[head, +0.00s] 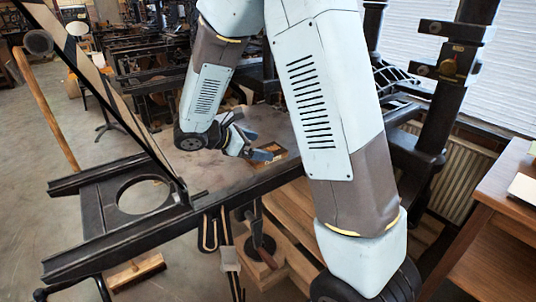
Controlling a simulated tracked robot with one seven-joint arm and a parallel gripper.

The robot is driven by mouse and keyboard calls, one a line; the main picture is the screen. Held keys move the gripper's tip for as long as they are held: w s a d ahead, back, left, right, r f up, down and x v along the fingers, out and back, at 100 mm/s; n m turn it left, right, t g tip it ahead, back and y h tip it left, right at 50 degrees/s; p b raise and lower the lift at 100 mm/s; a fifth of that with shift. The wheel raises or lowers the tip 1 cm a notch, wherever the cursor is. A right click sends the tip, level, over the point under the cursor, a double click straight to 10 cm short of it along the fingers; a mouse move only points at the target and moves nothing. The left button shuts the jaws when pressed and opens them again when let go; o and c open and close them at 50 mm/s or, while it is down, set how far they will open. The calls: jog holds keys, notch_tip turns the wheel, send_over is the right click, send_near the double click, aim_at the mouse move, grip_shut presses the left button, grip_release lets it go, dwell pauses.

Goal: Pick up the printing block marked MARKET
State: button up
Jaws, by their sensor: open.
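A small wooden block (279,151) with a dark top lies on the flat press bed (215,172). Its lettering is too small to read, so I cannot tell whether it is marked MARKET. My gripper (250,152) is low over the bed, just left of the block, with its jaws open. One finger overlaps the block's left part in the view. I cannot tell whether it touches the block. My arm covers part of the bed behind and to the right.
A black hinged frame (107,95) stands raised at the left, beside a frame with a round opening (143,196). A black press upright (446,90) is at the right. A wooden desk (500,215) stands at the far right. The bed's left part is clear.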

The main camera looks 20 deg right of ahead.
jog(key=w+a+f+n, duration=0.1)
jog(key=w+a+f+n+t, duration=0.1)
jog(key=f, duration=0.1)
jog(key=shift+w+a+n+t+h, duration=0.25)
jog(key=shift+w+n+t+h, duration=0.05)
jog(key=shift+h, duration=0.1)
jog(key=shift+x, duration=3.7)
jog(key=shift+w, duration=0.1)
jog(key=c, duration=1)
